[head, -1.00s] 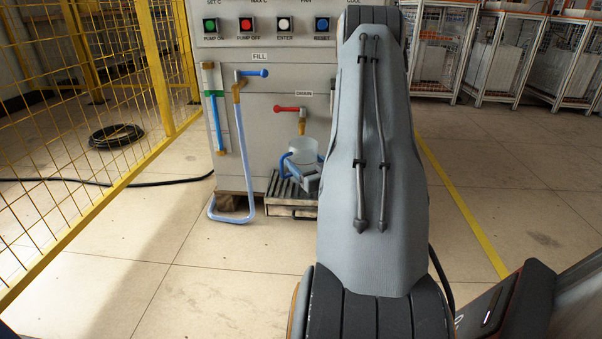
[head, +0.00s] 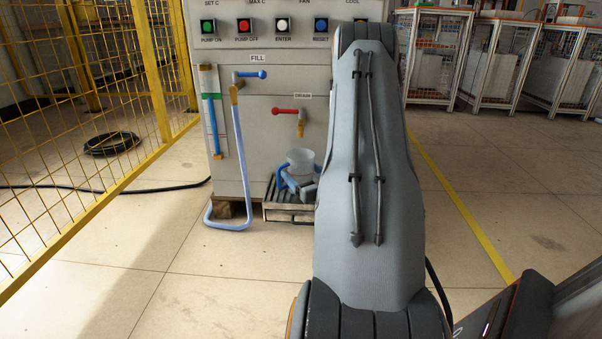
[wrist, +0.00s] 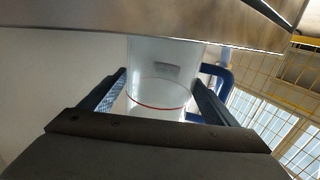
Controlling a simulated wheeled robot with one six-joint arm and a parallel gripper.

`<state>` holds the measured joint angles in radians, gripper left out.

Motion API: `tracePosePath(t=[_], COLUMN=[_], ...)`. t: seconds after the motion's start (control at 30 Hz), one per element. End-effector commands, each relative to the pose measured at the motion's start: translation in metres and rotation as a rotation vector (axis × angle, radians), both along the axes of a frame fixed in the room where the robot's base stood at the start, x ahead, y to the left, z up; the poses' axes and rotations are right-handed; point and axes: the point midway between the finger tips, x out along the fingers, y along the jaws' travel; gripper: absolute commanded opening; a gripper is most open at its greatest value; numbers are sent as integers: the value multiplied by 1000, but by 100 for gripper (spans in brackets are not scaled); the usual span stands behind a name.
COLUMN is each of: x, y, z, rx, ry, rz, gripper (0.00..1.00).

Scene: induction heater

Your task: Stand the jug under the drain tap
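The clear jug (head: 301,160) with a blue handle (head: 284,182) is upright in front of the machine, low over the slatted stand (head: 290,214). The drain tap (head: 301,128), brass with a red lever, is just above the jug's open top in the head view. My gripper (head: 304,187) is at the jug's lower part. In the wrist view the jug (wrist: 160,85), with a red line around it, is between the two fingers of my gripper (wrist: 160,88), which appear closed on its sides. Whether its base touches the stand is hidden.
The fill tap (head: 248,74) with its pale hose (head: 240,150) hangs left of the jug. A blue sight tube (head: 213,125) is farther left. A yellow mesh fence (head: 90,110) stands at the left, with a coiled black hose (head: 112,143) behind it. My arm hides the machine's right side.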

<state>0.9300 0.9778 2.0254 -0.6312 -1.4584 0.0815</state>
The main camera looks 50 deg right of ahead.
Motion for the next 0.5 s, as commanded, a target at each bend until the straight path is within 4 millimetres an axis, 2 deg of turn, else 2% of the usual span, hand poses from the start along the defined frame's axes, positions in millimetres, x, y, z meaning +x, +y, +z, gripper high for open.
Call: tracePosePath(t=[0.4, 0.5], x=[0, -10], y=[0, 2], z=[4, 4], rx=[-1, 3], ry=[-1, 1], rz=[0, -2], gripper=[93, 93])
